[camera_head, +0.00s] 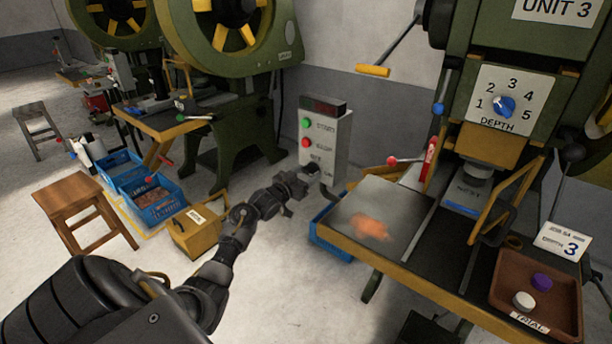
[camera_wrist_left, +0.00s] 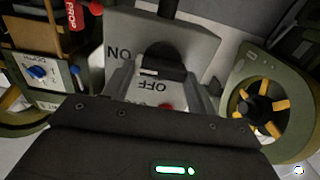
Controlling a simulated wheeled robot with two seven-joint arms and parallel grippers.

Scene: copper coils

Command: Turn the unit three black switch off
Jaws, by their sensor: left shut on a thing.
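The unit three control box (camera_head: 335,150) is a pale upright box beside the press, with a dark display, a green button and a red button. The exact angle of the switch is hard to tell. My right gripper is not in view.
The UNIT 3 press bench (camera_head: 395,285) stands right of the box, with an orange-glowing patch on its plate and a brown tray (camera_head: 550,315). A blue crate (camera_head: 335,250) lies under the bench edge. A yellow box (camera_head: 195,232) and a wooden stool (camera_head: 75,195) stand left.

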